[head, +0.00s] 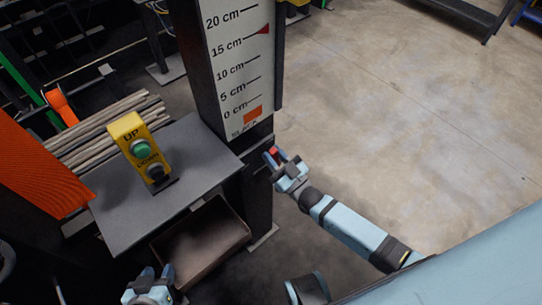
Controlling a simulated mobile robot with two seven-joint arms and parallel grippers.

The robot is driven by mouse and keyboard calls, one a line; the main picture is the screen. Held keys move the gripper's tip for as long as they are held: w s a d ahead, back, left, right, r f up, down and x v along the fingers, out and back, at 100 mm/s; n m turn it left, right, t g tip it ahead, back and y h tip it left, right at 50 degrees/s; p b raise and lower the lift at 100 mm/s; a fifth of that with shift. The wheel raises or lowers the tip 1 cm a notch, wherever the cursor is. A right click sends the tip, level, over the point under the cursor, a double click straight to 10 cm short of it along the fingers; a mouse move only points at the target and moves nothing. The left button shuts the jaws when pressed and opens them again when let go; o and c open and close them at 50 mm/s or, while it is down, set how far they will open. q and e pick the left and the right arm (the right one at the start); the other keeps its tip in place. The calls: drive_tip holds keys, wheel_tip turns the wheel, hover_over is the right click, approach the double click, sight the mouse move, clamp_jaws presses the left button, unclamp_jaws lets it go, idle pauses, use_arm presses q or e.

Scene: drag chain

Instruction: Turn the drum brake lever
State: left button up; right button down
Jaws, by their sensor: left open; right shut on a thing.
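My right gripper (277,157) is shut on a small red handle (273,151) at the lower right side of the dark post, below the scale. Most of the handle is hidden by the fingers, and I cannot tell whether it is the drum brake lever. An orange lever-like part (61,106) stands at the far left, behind the ridged orange drum (38,160). My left gripper (156,272) is open and empty at the bottom edge, in front of the open bin.
A grey table (190,160) carries a yellow UP/DOWN button box (137,145). A post with a centimetre scale (240,60) rises behind it; its red pointer is near 15 cm. An open brown bin (205,245) sits below the table. The concrete floor (400,110) at right is clear.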

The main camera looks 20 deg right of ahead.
use_arm(q)
drive_tip(key=shift+a, duration=0.15)
use_arm(e)
drive_tip(key=shift+d+m+h, duration=0.2)
drive_tip(key=shift+m+h, duration=0.2)
drive_tip(key=shift+m, duration=0.4)
use_arm(q)
drive_tip(key=shift+a, duration=0.2)
use_arm(e)
drive_tip(key=c, duration=0.9)
unclamp_jaws()
use_arm(q)
drive_tip(key=shift+d, duration=0.2)
drive_tip(key=shift+r, duration=0.1)
use_arm(e)
drive_tip(key=shift+s+d+f, duration=0.25)
drive_tip(key=shift+s+f, duration=0.05)
drive_tip(key=shift+s, duration=0.1)
use_arm(q)
drive_tip(key=shift+b, duration=0.35)
use_arm(e)
drive_tip(key=v, duration=1.2)
drive_tip(key=shift+s+f, duration=0.25)
drive_tip(key=shift+s, duration=0.05)
